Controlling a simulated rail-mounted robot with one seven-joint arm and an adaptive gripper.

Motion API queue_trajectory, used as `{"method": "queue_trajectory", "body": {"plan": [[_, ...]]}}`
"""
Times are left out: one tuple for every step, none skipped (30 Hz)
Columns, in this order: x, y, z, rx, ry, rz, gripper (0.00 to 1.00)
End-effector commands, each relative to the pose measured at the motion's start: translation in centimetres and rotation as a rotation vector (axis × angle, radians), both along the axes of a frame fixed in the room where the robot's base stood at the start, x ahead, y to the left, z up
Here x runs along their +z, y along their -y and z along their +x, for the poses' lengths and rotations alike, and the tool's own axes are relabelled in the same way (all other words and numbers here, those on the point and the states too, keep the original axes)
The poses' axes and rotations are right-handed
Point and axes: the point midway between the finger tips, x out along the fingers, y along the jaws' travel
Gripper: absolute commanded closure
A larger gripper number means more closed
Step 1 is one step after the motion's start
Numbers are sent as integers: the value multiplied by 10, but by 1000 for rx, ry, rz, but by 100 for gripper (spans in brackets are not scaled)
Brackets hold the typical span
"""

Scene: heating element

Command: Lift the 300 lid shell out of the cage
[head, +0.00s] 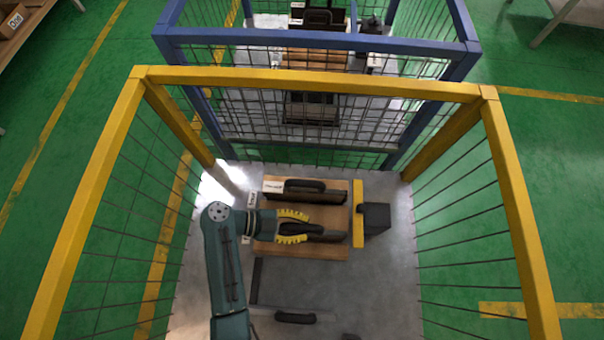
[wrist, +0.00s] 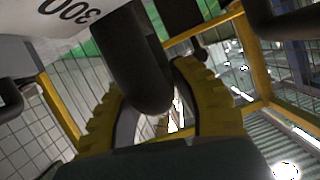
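My gripper (head: 292,228) is inside the yellow cage, at the end of my teal arm. Its two yellow ribbed fingers stand on either side of a dark rounded handle. In the wrist view the gripper (wrist: 160,115) straddles this handle (wrist: 135,60), with a gap beside it, so the fingers look open. A white label reading 300 (wrist: 70,12), upside down, shows at the top left there. In the head view the dark part under my gripper (head: 328,235) lies on a wooden board (head: 300,252). My arm hides part of it, and the label is unreadable there.
Another dark-handled part (head: 303,186) lies just behind on wood. A yellow strip (head: 358,215) and a dark block (head: 376,219) stand to the right. The yellow cage frame (head: 310,84) surrounds the area; a blue cage (head: 320,40) adjoins behind. Another handle (head: 297,317) is in front.

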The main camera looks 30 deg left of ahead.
Motion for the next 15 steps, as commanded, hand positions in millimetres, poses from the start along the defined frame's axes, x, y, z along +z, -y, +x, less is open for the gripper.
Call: {"method": "queue_trajectory", "body": {"plan": [[0, 0, 0, 0, 0, 0, 88], [0, 0, 0, 0, 0, 0, 94], [0, 0, 0, 0, 0, 0, 100], [0, 0, 0, 0, 0, 1, 100], [0, 0, 0, 0, 0, 1, 100], [0, 0, 0, 0, 0, 1, 100], [0, 0, 0, 0, 0, 1, 100], [0, 0, 0, 0, 0, 1, 100], [0, 0, 0, 0, 0, 1, 100], [-1, 0, 0, 1, -1, 0, 100], [1, -1, 1, 0, 4, 2, 100], [1, -1, 1, -1, 4, 2, 100], [1, -1, 1, -1, 4, 2, 100], [1, -1, 1, 0, 3, 2, 100], [1, -1, 1, 0, 3, 2, 100]]}}
